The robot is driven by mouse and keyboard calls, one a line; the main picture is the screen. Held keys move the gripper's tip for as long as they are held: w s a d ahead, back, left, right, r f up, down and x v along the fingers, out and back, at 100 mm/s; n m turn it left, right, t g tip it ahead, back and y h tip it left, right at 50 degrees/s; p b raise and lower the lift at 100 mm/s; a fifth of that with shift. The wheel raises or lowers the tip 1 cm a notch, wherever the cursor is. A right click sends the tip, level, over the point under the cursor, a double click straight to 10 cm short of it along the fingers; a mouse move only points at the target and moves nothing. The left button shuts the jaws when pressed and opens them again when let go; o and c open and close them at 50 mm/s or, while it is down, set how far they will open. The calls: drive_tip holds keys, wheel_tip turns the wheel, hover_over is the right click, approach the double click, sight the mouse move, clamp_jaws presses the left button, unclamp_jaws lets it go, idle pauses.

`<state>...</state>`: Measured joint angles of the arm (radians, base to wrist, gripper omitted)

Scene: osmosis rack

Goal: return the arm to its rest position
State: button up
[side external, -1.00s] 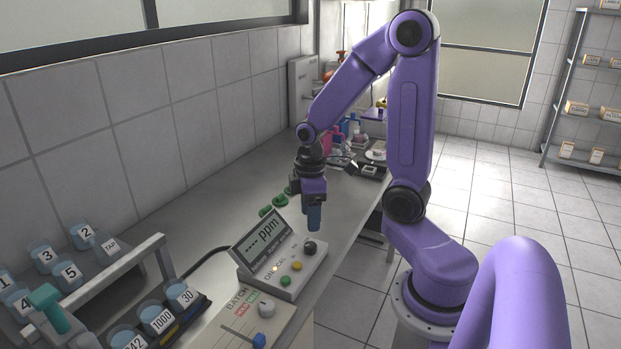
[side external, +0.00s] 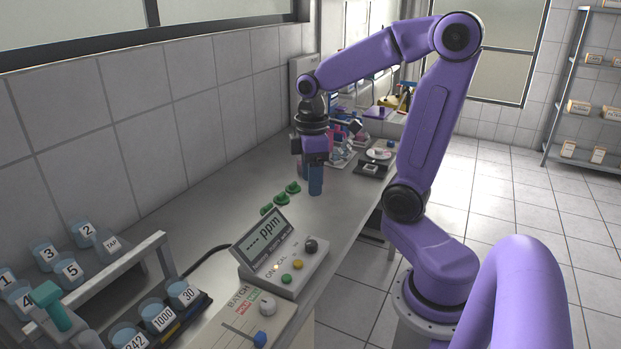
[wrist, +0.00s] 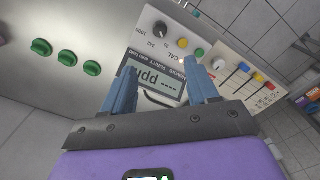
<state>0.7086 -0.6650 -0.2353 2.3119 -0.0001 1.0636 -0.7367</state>
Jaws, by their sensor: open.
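My gripper (side external: 309,182) hangs pointing down above the bench, behind the ppm meter in the side view. Its blue fingers are apart and empty. In the wrist view the open gripper (wrist: 160,92) shows with a clear gap between its fingers, and the ppm meter's display (wrist: 160,78) is seen between and beyond them. The ppm meter (side external: 283,258) stands on the bench with its screen reading dashes and "ppm". My purple arm is bent at the elbow, with the forearm reaching left over the bench.
Green knobs (side external: 280,199) sit on the bench near the gripper. Numbered cups in a rack (side external: 150,250) stand at the front left. A batch panel (side external: 240,320) lies in front of the meter. Bottles and a small scale (side external: 371,168) are at the far end. A tiled wall borders the left.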

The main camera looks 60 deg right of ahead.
drive_tip(key=s+a+f+n, duration=0.3)
drive_tip(key=s+a+n, duration=0.1)
drive_tip(key=s+a, duration=1)
drive_tip(key=shift+s+a+n, duration=0.25)
drive_tip(key=shift+a+n, duration=0.05)
drive_tip(key=shift+a, duration=0.15)
